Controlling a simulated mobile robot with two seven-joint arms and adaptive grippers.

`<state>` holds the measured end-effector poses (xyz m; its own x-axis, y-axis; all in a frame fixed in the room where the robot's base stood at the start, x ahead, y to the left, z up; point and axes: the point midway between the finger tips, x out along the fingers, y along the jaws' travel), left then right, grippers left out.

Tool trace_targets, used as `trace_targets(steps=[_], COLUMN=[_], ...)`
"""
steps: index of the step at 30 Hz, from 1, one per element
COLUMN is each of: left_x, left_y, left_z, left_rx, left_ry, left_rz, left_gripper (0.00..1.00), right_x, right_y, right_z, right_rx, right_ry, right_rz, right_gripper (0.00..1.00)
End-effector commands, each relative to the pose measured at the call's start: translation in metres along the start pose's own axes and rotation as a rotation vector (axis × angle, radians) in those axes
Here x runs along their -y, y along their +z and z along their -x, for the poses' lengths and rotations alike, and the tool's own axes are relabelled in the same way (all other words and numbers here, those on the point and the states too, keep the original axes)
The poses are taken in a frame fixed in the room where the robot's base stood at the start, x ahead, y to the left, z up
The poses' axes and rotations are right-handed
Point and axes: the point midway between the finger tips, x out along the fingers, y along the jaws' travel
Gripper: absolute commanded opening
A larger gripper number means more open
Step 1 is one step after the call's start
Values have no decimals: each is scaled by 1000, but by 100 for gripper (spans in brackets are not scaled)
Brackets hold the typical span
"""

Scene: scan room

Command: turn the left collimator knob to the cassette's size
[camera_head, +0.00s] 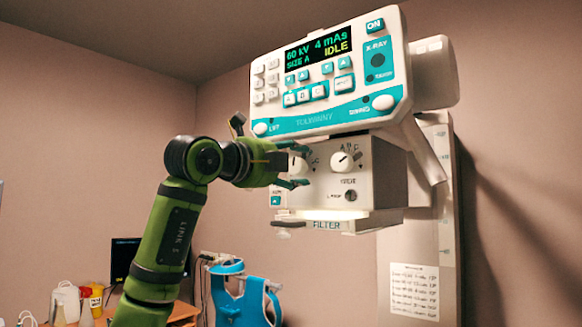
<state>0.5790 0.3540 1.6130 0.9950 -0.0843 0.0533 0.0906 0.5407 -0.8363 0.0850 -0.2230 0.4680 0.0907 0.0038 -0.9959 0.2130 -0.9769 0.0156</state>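The left collimator knob (299,163) is a pale round knob on the front of the white collimator box (380,180). It is partly hidden by my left gripper (303,166). The gripper's dark green fingers are spread, one above and one below the knob. I cannot tell whether they touch it. The knob's pointer and most of its scale are hidden. The right knob (345,161) is in plain view, with a dark pointer line and letters around it. The display (317,50) above reads 60 kV, 4 mAs, SIZE A, IDLE. No cassette is seen. My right gripper is out of view.
The control panel (350,112) overhangs the knobs closely. A filter slot label (326,225) and a lit strip are under the box. A column (432,240) with a paper sheet stands to the right. A blue apron (240,300), monitor (122,258) and bottles are lower left.

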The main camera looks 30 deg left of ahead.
Motion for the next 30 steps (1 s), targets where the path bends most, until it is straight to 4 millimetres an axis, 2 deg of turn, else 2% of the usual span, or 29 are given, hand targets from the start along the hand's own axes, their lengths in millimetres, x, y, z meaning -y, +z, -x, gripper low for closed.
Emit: trace_targets(steps=[6,10,24,30], left_x=[-1,-1,0,-1], left_y=[-1,-1,0,0], left_z=[0,8,99,117], left_rx=[-3,-3,0,-1], left_ry=[3,1,1,3], left_rz=[-1,-2,-2,-1], left_gripper=[59,59,59,59], right_x=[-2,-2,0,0], right_y=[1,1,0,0], right_z=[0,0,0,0], right_rx=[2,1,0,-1], right_ry=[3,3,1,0], right_rz=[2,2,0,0], right_gripper=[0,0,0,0])
